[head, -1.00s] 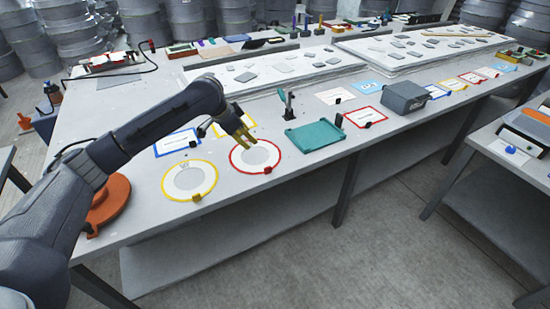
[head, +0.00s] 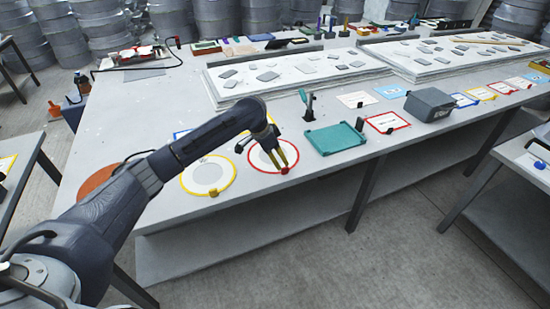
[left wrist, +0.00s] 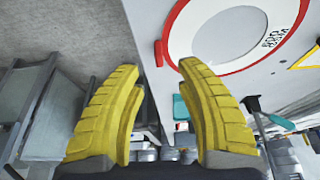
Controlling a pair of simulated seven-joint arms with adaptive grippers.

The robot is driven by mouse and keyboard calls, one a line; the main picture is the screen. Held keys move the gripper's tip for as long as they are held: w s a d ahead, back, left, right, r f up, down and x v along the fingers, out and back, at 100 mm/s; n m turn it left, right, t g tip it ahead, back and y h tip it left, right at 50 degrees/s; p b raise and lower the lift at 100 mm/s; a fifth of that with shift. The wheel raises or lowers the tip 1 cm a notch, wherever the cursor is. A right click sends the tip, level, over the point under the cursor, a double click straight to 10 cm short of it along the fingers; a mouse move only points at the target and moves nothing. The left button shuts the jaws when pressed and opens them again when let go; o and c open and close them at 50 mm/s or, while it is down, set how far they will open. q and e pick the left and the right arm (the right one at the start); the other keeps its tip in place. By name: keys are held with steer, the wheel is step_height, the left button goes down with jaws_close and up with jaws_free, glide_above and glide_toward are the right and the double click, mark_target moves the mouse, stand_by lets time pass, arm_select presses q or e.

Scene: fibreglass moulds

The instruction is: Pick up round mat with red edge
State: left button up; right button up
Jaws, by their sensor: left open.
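The round mat with the red edge (head: 258,159) lies flat on the white table near its front edge. It is white with a grey disc in its middle. My left gripper (head: 279,166) is open and empty, and its yellow fingers point down over the front part of this mat, hiding some of it. In the left wrist view the mat (left wrist: 186,41) shows at the top right, beyond the tips of the open left gripper (left wrist: 158,66). A small red block (left wrist: 159,53) sits at the mat's rim, between the fingertips in that view. My right gripper is not in view.
A round yellow-edged mat (head: 190,186) lies just left of the red one. A teal tray (head: 334,139) with a dark upright tool (head: 308,110) behind it stands to the right. A grey box (head: 430,104) is further right. The table's front edge is close.

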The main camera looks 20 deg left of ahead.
mark_target(284, 168)
arm_select(q)
steer(key=shift+x, duration=3.55)
steer(key=shift+d, duration=0.2)
jaws_close()
